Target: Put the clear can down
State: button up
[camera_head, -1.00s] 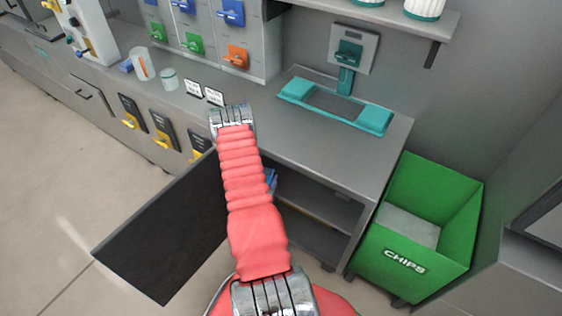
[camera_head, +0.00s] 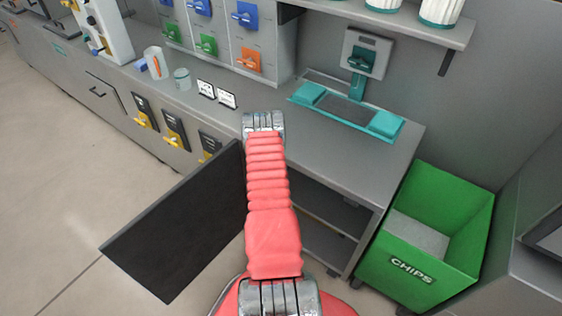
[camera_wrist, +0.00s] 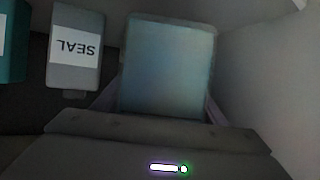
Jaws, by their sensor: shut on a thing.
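In the wrist view a see-through, bluish can (camera_wrist: 168,68) fills the middle, upright in the picture, between the fingers of my gripper (camera_wrist: 165,105). My gripper is shut on it. Its lower end is hidden by the dark gripper body. What lies under the can does not show, so I cannot tell whether it touches a surface. In the head view my red arm hides the gripper and the held can, around the open cabinet below the counter (camera_head: 330,155).
A grey box marked SEAL (camera_wrist: 75,50) stands left of the can, with a teal thing (camera_wrist: 12,40) beyond. The dark cabinet door (camera_head: 175,220) hangs open. A green CHIPS bin (camera_head: 410,265) stands right. A clear beaker (camera_head: 155,62) and small jar (camera_head: 182,79) sit on the counter.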

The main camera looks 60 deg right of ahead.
jog(key=shift+d+r, duration=0.1)
jog(key=shift+w+d, duration=0.1)
jog(key=shift+d, duration=0.15)
jog(key=shift+d+f, duration=0.15)
jog(key=shift+f, duration=1.6)
jog(key=o, duration=1.7)
jog(key=shift+f, duration=0.15)
jog(key=shift+v, duration=6.1)
jog(key=shift+w, duration=0.1)
